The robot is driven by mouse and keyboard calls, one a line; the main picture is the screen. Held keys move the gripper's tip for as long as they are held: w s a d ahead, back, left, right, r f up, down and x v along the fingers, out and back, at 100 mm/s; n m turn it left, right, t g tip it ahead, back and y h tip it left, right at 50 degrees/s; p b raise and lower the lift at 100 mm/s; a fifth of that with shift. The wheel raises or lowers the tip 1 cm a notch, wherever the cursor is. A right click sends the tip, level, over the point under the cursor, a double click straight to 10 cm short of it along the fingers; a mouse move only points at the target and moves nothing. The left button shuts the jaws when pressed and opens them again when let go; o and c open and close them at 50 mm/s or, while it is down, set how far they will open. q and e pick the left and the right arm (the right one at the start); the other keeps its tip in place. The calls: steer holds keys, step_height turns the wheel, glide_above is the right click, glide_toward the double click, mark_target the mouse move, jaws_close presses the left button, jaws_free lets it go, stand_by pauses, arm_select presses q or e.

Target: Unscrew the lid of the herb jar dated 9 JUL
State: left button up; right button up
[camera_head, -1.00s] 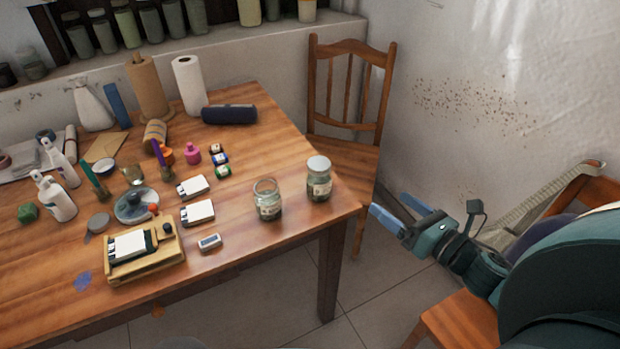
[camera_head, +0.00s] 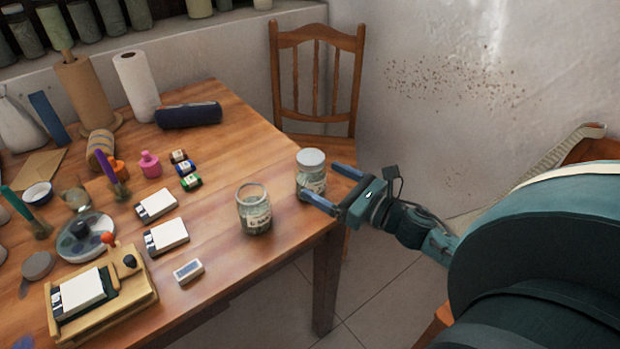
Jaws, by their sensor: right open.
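Two glass herb jars stand upright near the right corner of the table (camera_head: 215,265). The one nearer the corner, a lidded jar (camera_head: 311,172), has a pale grey lid (camera_head: 311,157) on it. The other, an open-topped jar (camera_head: 254,210), shows no lid. Both have labels, but the dates are too small to read. My right gripper (camera_head: 326,189) is open at the lidded jar's right side, with one blue finger in front of the jar and the other behind it to the right. I cannot tell whether they touch the glass. My left gripper is not in view.
A small white device (camera_head: 188,271), white cards (camera_head: 166,236) and a wooden stand (camera_head: 140,293) lie left of the jars. A wooden chair (camera_head: 318,85) stands behind the table corner. Bare table separates the jars from the blue case (camera_head: 188,115).

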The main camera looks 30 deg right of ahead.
mark_target(305, 171)
steer(key=x, duration=0.6)
steer(key=shift+f, duration=0.1)
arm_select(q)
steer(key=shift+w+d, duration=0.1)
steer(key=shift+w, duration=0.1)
arm_select(e)
steer(key=shift+w+a, duration=0.15)
steer(key=shift+w, duration=0.15)
